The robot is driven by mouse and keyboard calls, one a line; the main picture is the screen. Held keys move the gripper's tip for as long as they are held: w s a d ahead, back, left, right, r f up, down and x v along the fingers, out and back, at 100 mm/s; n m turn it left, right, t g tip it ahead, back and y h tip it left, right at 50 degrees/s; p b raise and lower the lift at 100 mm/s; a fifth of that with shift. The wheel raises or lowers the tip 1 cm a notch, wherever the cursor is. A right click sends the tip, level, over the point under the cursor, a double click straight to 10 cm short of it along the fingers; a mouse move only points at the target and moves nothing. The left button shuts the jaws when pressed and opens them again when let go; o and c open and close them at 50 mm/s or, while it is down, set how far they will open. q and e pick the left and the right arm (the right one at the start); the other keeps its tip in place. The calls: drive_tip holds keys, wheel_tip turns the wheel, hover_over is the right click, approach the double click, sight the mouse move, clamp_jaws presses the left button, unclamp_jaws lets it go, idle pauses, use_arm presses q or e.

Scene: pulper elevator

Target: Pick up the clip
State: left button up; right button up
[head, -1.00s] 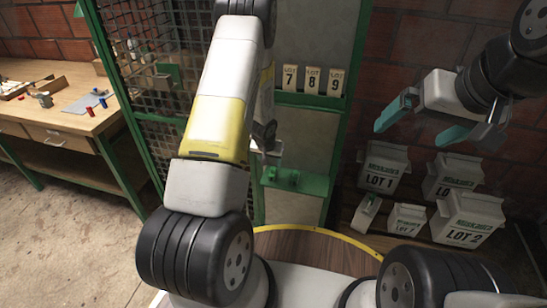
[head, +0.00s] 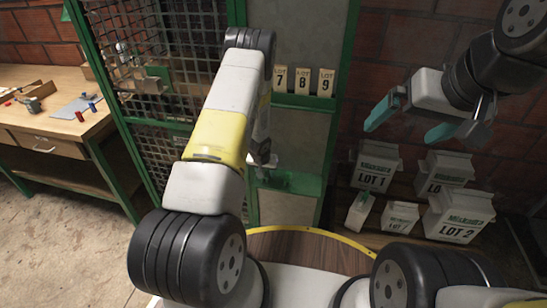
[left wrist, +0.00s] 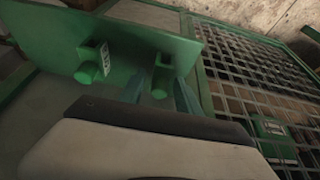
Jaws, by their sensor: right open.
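In the left wrist view, a small green clip-like piece with a round knob (left wrist: 160,82) stands on a green panel (left wrist: 130,40). A similar green piece with a white label (left wrist: 88,66) is to its left. My left gripper (left wrist: 160,97) has a teal finger on each side of the unlabelled piece. Whether the fingers touch it cannot be told. In the head view, my left gripper (head: 262,160) is at the green ledge (head: 290,181), its tips mostly hidden. My right gripper (head: 408,124) is open and empty, in the air at the upper right.
A green-framed mesh cage door (head: 160,90) stands on the left. Tags 7, 8 and 9 (head: 302,80) hang on a green rail. White lot boxes (head: 458,215) stand at the lower right. A wooden workbench (head: 60,125) is at the far left.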

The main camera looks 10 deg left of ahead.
use_arm(q)
clamp_jaws()
